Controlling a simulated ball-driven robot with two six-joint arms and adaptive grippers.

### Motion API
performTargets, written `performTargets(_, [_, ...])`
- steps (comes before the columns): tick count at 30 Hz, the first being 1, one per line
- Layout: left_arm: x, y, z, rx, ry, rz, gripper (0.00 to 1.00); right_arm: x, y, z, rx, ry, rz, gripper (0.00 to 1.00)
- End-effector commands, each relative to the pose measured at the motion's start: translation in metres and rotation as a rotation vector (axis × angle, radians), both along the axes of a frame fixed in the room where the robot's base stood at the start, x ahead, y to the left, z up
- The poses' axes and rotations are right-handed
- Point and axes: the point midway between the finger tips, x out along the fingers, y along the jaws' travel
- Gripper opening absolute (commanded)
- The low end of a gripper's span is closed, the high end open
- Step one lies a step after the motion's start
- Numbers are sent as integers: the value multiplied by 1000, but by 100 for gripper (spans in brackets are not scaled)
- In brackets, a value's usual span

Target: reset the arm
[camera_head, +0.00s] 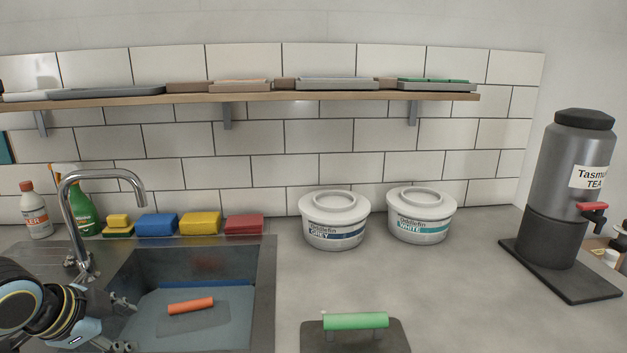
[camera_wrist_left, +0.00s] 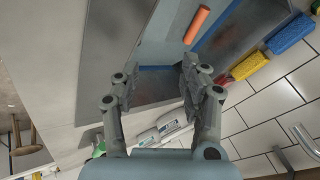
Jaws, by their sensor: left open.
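My left gripper (camera_head: 126,325) comes in from the lower left of the head view, over the left edge of the sink. In the left wrist view the same gripper (camera_wrist_left: 156,84) has its two fingers spread apart with nothing between them. Behind the fingers the wrist view shows the sink area, tilted. My right arm and gripper are not in view.
The sink (camera_head: 262,300) holds a float with an orange handle (camera_head: 191,305). A curved tap (camera_head: 100,173) rises near my left arm. Sponges (camera_head: 200,223) line the back. A green-handled float (camera_head: 356,321) and two tubs (camera_head: 333,232) stand on the counter (camera_head: 480,310).

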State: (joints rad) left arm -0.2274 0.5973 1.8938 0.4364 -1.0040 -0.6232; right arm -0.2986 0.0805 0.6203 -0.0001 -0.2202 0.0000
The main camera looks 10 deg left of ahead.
Motion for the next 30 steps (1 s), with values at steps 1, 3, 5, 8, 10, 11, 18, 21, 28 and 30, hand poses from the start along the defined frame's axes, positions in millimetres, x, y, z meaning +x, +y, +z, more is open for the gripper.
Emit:
performTargets(1, [-8,-9,-3,-16,13,12,44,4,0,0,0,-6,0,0])
performTargets(3, [-19,-22,-5,-38,32,38,44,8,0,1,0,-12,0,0])
performTargets(5, [-30,-34,-6,-58,50,65,44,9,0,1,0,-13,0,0])
performTargets(8, [-51,-54,-7,-95,83,121,44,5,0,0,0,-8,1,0])
performTargets(10, [-66,-67,-6,-120,105,167,44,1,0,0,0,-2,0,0])
performTargets(11, [-72,-73,-5,-131,114,188,44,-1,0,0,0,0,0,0])
performTargets(18, [-128,-108,9,-213,186,397,44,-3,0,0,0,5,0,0])
performTargets(21, [-150,-117,19,-244,212,498,44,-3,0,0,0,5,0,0])
performTargets(28, [-192,-128,33,-294,257,713,44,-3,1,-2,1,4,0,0])
performTargets(30, [-187,-125,12,-287,263,710,44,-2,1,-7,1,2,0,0])
